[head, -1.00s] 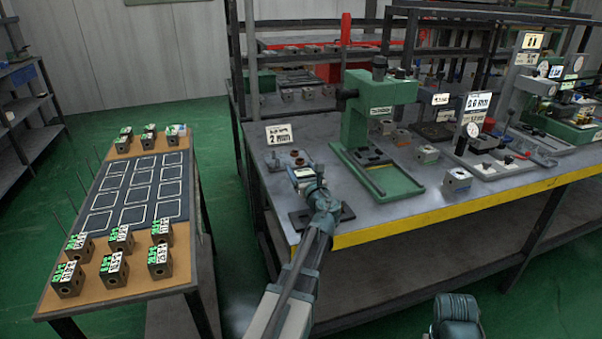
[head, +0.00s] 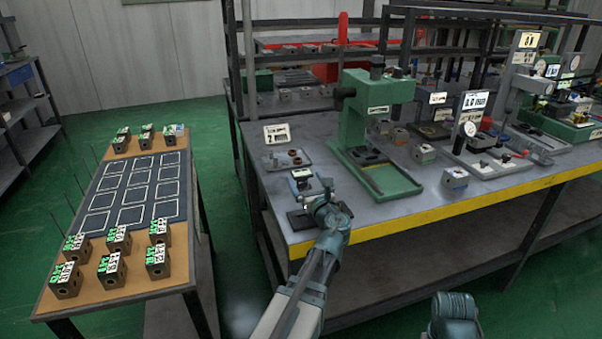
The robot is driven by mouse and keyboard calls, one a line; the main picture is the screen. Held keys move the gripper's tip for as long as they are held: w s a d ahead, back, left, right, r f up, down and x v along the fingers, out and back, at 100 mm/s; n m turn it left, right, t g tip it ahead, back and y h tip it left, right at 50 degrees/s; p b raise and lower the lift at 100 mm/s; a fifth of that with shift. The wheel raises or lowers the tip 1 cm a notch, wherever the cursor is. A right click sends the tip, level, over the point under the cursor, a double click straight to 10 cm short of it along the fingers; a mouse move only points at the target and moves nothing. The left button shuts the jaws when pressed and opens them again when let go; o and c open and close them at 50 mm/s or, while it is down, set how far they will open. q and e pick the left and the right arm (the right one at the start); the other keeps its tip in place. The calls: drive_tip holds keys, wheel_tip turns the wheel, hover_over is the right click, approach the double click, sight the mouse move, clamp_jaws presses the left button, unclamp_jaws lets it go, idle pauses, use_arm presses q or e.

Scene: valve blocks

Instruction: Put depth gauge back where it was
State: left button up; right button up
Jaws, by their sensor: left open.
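My left gripper (head: 310,186) is open over the near left part of the grey workbench (head: 400,205), above and partly in front of a dark flat plate (head: 296,221). A small pale-topped item (head: 300,173) shows at its fingertips. It may be the depth gauge, but it is too small and too covered to be sure. I cannot tell whether the fingers touch it. Of my right arm only a rounded link shows at the bottom right; its gripper is out of view.
A small tray (head: 272,163) with rings and a sign (head: 277,134) lies behind the gripper. A green press (head: 370,115) stands to the right, with a metal block (head: 454,182) beyond. A side table (head: 120,285) on the left holds several labelled blocks around a dark outlined mat.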

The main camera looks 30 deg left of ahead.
use_arm(q)
drive_tip(key=v, duration=0.5)
idle(0.6)
